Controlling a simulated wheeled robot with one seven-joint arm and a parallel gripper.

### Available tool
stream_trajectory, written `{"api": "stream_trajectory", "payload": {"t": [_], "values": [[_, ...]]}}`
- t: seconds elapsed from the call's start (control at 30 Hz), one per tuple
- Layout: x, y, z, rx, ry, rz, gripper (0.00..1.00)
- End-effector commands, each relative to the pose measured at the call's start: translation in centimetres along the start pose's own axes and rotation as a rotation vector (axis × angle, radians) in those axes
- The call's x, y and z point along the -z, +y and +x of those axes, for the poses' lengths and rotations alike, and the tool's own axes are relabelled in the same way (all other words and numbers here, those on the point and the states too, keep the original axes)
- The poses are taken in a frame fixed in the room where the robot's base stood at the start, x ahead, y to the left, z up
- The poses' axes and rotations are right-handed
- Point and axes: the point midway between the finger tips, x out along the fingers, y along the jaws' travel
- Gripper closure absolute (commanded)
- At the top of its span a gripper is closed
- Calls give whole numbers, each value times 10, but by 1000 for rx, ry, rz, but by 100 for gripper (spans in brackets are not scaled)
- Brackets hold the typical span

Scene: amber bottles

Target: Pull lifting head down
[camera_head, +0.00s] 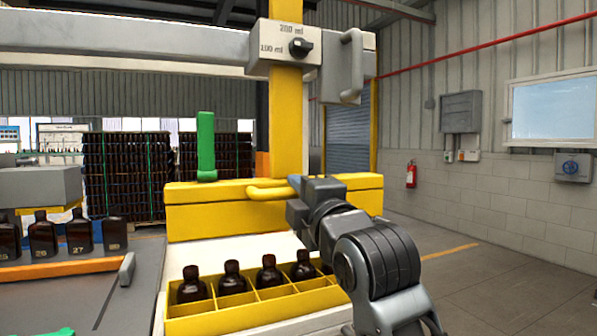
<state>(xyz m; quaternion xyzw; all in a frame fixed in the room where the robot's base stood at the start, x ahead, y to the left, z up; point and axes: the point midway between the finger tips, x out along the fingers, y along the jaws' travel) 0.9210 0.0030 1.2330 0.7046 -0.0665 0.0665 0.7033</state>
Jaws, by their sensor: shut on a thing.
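The lifting head (207,218) is a wide yellow beam on a vertical yellow column (287,125), in the middle of the head view. A yellow bar handle (268,193) sticks out from its front. My gripper (297,185) is at the right end of this handle and is shut on it. My wrist and arm hide the fingers' far side and part of the beam's right half. Below the beam, a yellow divided crate (215,311) holds several amber bottles (233,278). The beam is above and behind the bottles, with a visible gap.
A green lever (206,147) stands on the beam's left. A grey selector box (285,48) marked 200 ml and 100 ml is at the column's top. Numbered bottles (79,236) stand at the left behind an orange rail (75,266). The floor (500,275) at the right is free.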

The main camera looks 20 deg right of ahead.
Motion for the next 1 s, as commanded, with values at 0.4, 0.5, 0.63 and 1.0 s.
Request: {"api": "stream_trajectory", "payload": {"t": [0.4,0.5,0.63,1.0], "values": [[0,-81,-15,8,0,1,100],[0,-85,-16,7,0,1,100],[0,-87,-16,10,0,1,100],[0,-89,-16,15,-1,1,63]]}}
